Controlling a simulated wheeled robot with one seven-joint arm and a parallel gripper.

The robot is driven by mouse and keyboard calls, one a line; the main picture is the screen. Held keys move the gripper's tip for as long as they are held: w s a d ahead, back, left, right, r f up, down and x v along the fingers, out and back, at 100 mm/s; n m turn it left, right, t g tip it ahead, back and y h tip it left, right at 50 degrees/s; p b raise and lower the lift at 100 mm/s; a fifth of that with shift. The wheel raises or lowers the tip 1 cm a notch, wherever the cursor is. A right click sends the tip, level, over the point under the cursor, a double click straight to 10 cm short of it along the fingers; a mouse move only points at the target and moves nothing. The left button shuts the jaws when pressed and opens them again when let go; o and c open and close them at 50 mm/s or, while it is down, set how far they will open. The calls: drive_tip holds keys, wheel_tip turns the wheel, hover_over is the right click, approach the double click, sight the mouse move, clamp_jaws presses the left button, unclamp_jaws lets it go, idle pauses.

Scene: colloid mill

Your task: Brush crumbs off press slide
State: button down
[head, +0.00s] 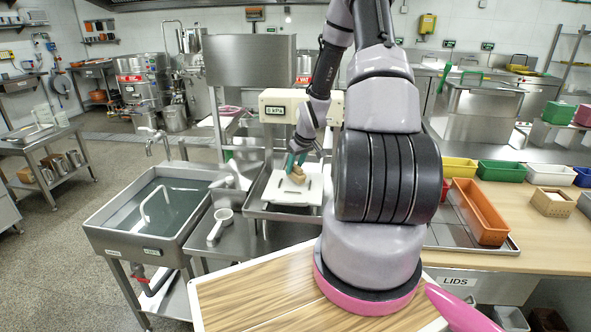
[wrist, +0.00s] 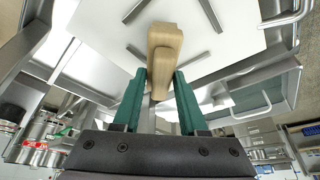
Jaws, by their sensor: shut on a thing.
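A wooden brush (head: 297,175) is in my gripper (head: 296,161), over the white press slide (head: 277,194) in the head view. In the wrist view my gripper (wrist: 161,78) has its green fingers on either side of the pale wooden brush (wrist: 164,40), and it is shut on it. The white slide (wrist: 110,22) spreads behind the brush and shows dark, narrow bars or slots. I cannot tell whether the brush touches the slide. No crumbs can be made out at this size.
The press head with a kPa display (head: 281,110) stands just behind the slide. A sink (head: 150,207) with water is to the left, with a white scoop (head: 219,222) beside it. An orange bin (head: 480,211) and smaller bins line the right counter. A wooden board (head: 262,297) is in front.

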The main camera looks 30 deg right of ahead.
drive_tip(key=shift+d+r, duration=0.1)
drive_tip(key=shift+r, duration=2.4)
drive_tip(key=shift+r, duration=0.1)
drive_tip(key=shift+r, duration=1.4)
